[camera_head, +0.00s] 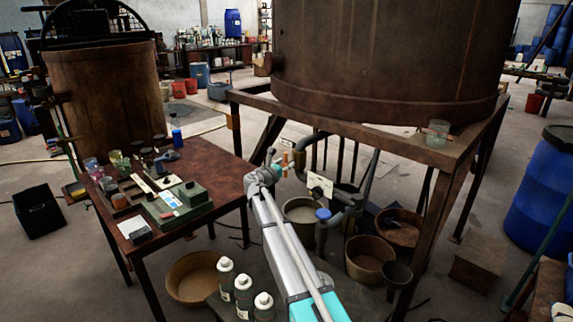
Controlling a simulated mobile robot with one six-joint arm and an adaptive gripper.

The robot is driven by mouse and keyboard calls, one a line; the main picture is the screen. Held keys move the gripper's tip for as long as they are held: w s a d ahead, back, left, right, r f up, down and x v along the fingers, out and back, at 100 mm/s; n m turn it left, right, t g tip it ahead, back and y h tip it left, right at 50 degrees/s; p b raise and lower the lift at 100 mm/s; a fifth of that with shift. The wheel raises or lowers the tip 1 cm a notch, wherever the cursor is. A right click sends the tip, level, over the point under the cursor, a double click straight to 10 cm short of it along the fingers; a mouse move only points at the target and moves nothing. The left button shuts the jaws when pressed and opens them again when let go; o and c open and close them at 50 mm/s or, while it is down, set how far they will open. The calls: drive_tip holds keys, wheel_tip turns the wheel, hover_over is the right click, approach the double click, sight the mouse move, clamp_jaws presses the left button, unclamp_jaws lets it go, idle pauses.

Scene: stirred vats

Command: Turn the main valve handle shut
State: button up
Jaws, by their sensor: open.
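Grey pipes with a blue round part (323,214) run under the large brown vat's stand. I cannot tell whether this blue part is the main valve handle. A small orange part (285,159) shows beside the pipes, just past my wrist. It may be another handle, but it is too small to tell. My gripper (283,168) is at the far end of my arm, close to the orange part. Its fingers are tiny here and partly hidden by my wrist. It is open, and I see nothing held in it. Whether it touches the orange part is not clear.
A white label (320,185) hangs by the pipes. The large vat (390,60) stands on a brown frame (400,145). A cluttered table (220,172) is close on the left.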

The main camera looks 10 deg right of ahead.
drive_tip(key=shift+w+d, duration=0.1)
drive_tip(key=shift+d, duration=0.05)
clamp_jaws()
idle(0.4)
